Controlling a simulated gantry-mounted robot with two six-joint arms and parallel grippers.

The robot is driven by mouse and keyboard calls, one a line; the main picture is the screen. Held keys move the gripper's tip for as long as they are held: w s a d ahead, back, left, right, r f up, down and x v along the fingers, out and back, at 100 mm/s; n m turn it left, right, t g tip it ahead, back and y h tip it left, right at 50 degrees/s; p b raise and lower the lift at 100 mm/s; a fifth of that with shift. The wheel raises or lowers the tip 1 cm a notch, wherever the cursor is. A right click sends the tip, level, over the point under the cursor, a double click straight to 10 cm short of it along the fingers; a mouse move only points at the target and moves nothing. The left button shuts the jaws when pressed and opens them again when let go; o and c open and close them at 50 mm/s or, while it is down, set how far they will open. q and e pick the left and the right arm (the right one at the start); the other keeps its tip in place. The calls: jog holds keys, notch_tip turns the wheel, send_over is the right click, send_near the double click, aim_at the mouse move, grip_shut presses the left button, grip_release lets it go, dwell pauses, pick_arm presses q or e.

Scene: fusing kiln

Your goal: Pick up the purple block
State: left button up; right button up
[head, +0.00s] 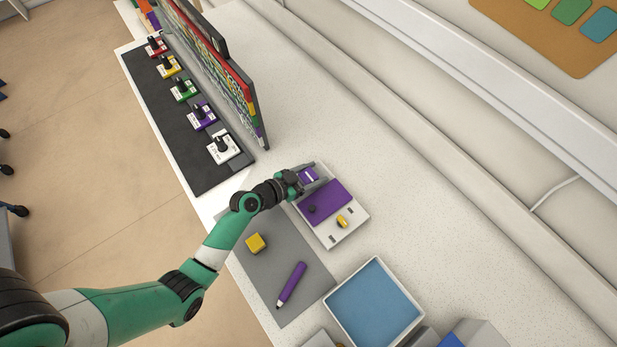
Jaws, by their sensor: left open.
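My left gripper (316,175) reaches in from the left over the far end of a white device (348,237) with a purple panel (331,199). Its jaws are open, with a finger on either side of a small purple patch (308,173). That patch may be the purple block, but the fingers partly cover it and I cannot tell it from the device's own surface. I cannot tell whether the fingers touch it. My right gripper is not in view.
A blue-bottomed white tray (374,306) stands in front.

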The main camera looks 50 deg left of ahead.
pick_arm(q)
jog(key=shift+w+d+f, duration=0.1)
jog(key=shift+w+f, duration=0.2)
jog(key=shift+w, duration=0.2)
grip_shut()
jog(key=shift+r, duration=0.1)
jog(key=shift+r, duration=0.1)
